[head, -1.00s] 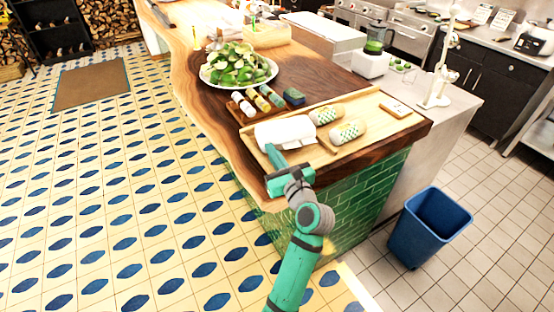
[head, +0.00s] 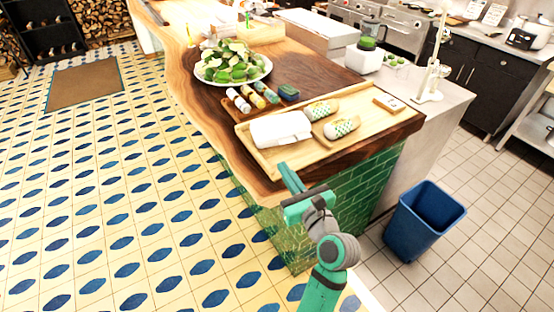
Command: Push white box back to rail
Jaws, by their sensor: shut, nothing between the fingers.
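The white box (head: 281,129) lies on the left part of a light wooden tray (head: 318,154) on the counter. Its edges look soft and rounded. The tray has a raised rim, and the box is close to its left end. My gripper (head: 286,170) is shut and empty. It is at the counter's front edge, on the near side of the tray, apart from the box. A gap of tray and counter shows between the fingertips and the box.
Two patterned rolls (head: 341,127) lie right of the box in the tray. A small card (head: 388,103) lies at the tray's right end. Small bottles on a board (head: 252,98) and a plate of green produce (head: 233,68) stand behind. A blue bin (head: 425,222) stands on the floor.

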